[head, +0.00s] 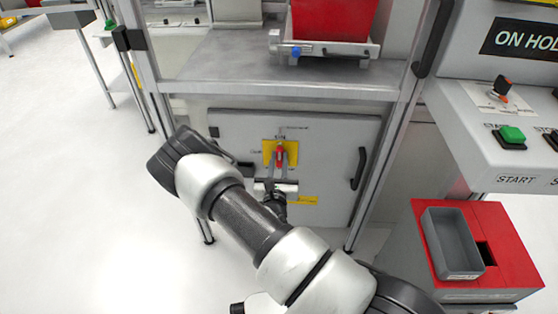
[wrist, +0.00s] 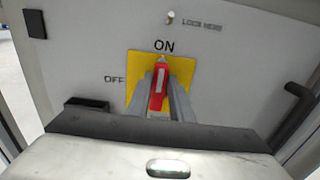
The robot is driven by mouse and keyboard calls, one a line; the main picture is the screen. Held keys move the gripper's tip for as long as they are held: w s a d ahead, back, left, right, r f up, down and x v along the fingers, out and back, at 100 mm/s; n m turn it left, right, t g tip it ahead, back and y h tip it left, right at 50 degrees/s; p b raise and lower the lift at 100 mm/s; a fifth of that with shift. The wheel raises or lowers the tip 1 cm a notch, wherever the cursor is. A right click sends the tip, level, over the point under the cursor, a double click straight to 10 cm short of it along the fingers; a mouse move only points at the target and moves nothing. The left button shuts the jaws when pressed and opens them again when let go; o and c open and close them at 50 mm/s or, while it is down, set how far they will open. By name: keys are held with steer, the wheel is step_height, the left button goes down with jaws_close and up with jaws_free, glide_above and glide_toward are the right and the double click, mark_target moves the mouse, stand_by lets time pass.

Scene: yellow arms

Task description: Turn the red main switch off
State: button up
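The red main switch (wrist: 158,88) is a narrow red handle with a pale tip on a yellow plate (wrist: 185,66). Its tip points up at the word ON; the word OFF is to its left. In the head view the red switch (head: 280,154) shows on the grey cabinet door, low under the shelf. My gripper (wrist: 164,92) is at the plate, its two grey fingers on either side of the handle. A gap shows between handle and right finger; whether the left finger touches is unclear. My gripper also shows in the head view (head: 281,161).
The cabinet door (head: 330,150) has a dark handle (head: 359,168) at its right. A metal shelf (head: 240,75) is above, bearing a red bin (head: 335,20). A red stand (head: 515,245) and control panel (head: 500,110) are at right. Floor at left is clear.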

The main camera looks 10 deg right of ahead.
jaws_close()
steer(key=n+p, duration=0.1)
steer(key=n, duration=0.1)
steer(key=a+n+p, duration=0.1)
steer(key=shift+w+n, duration=0.1)
steer(key=shift+n, duration=0.3)
steer(key=f+n+p, duration=0.1)
steer(key=n, duration=0.3)
steer(key=a+n, duration=0.1)
steer(key=n, duration=0.4)
steer(key=f+n+p, duration=0.1)
steer(key=n, duration=0.4)
steer(key=shift+w+a+f+p, duration=0.2)
steer(key=shift+f+p, duration=0.1)
